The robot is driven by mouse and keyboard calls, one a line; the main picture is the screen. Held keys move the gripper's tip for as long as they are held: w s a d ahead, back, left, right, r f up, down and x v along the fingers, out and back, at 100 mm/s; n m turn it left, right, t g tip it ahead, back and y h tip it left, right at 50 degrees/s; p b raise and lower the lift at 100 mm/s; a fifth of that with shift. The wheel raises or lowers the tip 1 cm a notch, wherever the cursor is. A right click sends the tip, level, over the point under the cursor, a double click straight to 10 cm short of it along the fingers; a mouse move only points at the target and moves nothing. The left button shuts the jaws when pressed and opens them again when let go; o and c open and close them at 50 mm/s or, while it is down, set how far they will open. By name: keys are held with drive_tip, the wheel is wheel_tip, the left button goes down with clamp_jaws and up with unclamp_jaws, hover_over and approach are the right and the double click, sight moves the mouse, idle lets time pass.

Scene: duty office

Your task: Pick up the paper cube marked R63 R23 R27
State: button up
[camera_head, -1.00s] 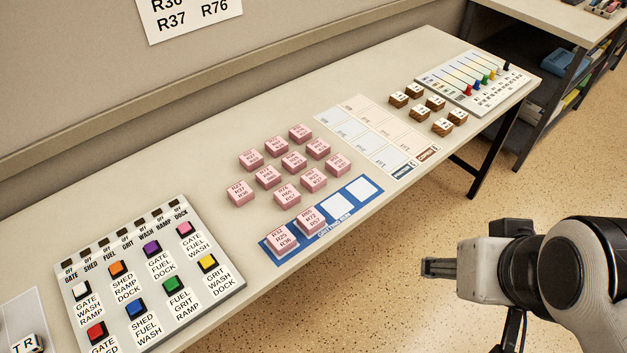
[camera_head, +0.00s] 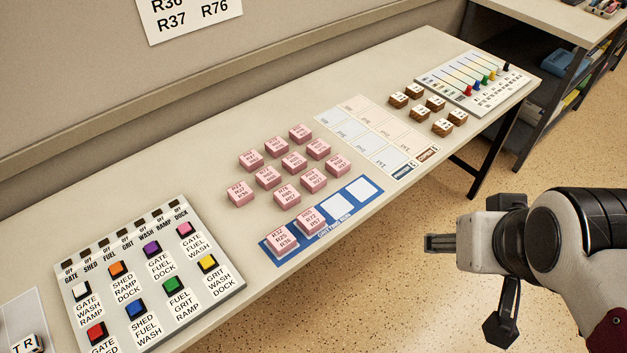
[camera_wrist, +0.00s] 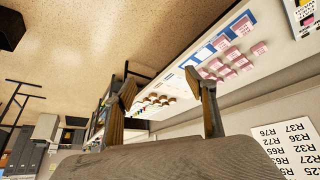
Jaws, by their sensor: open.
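Several pink paper cubes (camera_head: 294,162) stand in a loose group in the middle of the table, each with small printed codes on top. The print is too small for me to tell surely which cube reads R63 R23 R27. Two more pink cubes (camera_head: 311,221) stand on the left two places of the blue strip (camera_head: 350,211); its right two white squares are bare. My gripper (camera_head: 432,243) is open and empty, off the table's front edge, right of the cubes. The wrist view shows its two fingers apart (camera_wrist: 162,85), with the pink cubes (camera_wrist: 232,60) farther off.
A button panel (camera_head: 150,275) lies left of the cubes. A pale printed card (camera_head: 375,137), several brown blocks (camera_head: 421,113) and a board with coloured pegs (camera_head: 473,78) lie to the right. A wall (camera_head: 70,70) runs behind the table (camera_head: 200,160). Open floor lies in front.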

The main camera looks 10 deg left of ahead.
drive_tip(key=w+a+f+n+t+y, duration=0.1)
drive_tip(key=w+f+n+t, duration=0.15)
drive_tip(key=w, duration=1.05)
drive_tip(key=w+a+f+n+t, duration=0.15)
drive_tip(key=w+f, duration=0.25)
drive_tip(key=w, duration=0.9)
drive_tip(key=n+y, duration=0.5)
drive_tip(key=y, duration=0.4)
approach(313, 176)
drive_tip(key=shift+w+d+r+g, duration=0.1)
drive_tip(key=shift+w+r+g, duration=0.15)
drive_tip(key=shift+w, duration=0.25)
drive_tip(key=shift+w+d+r+g, duration=0.15)
drive_tip(key=shift+w+r, duration=0.15)
drive_tip(key=shift+w, duration=0.2)
drive_tip(key=shift+s+a+f, duration=0.3)
drive_tip(key=shift+a+f, duration=0.2)
drive_tip(key=shift+a, duration=0.1)
drive_tip(key=shift+x, duration=1.3)
drive_tip(key=shift+a+f, duration=0.1)
drive_tip(key=shift+f, duration=0.05)
